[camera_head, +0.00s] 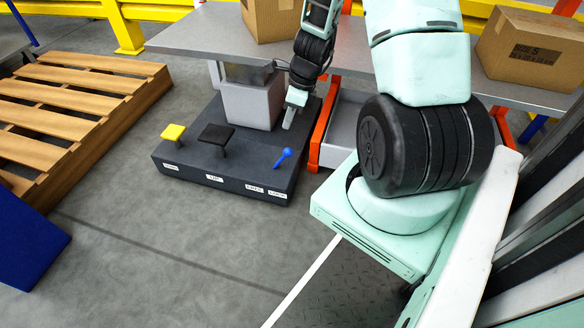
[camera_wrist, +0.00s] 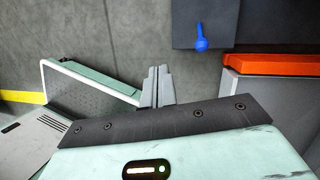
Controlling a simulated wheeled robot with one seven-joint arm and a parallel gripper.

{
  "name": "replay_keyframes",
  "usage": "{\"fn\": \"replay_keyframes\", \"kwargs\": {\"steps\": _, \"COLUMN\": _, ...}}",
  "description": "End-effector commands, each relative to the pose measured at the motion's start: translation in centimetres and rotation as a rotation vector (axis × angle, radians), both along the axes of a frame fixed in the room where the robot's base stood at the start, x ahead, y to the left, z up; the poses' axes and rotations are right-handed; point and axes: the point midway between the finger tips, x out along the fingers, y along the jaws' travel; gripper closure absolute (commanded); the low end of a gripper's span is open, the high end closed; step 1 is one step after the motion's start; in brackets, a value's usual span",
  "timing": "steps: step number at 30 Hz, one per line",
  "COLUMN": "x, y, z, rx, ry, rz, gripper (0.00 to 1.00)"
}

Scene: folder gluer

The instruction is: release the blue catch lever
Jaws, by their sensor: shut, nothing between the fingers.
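The blue catch lever (camera_head: 283,156) stands at the front right of a dark grey pedal base (camera_head: 225,175), tilted, near small white labels. In the wrist view the blue lever (camera_wrist: 201,38) shows at the upper right, at the edge of the dark base (camera_wrist: 222,12). My gripper (camera_head: 289,116) is above the base, behind the lever in the head view and apart from it. In the wrist view my gripper's fingers (camera_wrist: 156,84) are together with nothing between them, left of and below the lever. The label text is too small to read surely.
A yellow pedal (camera_head: 173,132) and a black pedal (camera_head: 216,136) stand on the base, left of the lever. A grey block (camera_head: 248,103) rises behind. An orange post (camera_head: 324,125) is close on the right. A wooden pallet (camera_head: 75,95) lies left; the front floor is clear.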

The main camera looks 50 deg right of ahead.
Motion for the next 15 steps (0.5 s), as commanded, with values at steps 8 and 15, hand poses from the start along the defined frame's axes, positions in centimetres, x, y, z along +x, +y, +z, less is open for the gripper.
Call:
{"fn": "replay_keyframes", "kwargs": {"steps": 8, "x": -3.4, "y": -6.1, "z": -9.8, "rx": 0.032, "ry": 0.091, "rz": -0.413, "gripper": 1.00}}
{"fn": "replay_keyframes", "kwargs": {"steps": 15, "x": -4.7, "y": -7.8, "z": -11.9, "rx": 0.043, "ry": 0.120, "rz": -0.541, "gripper": 1.00}}
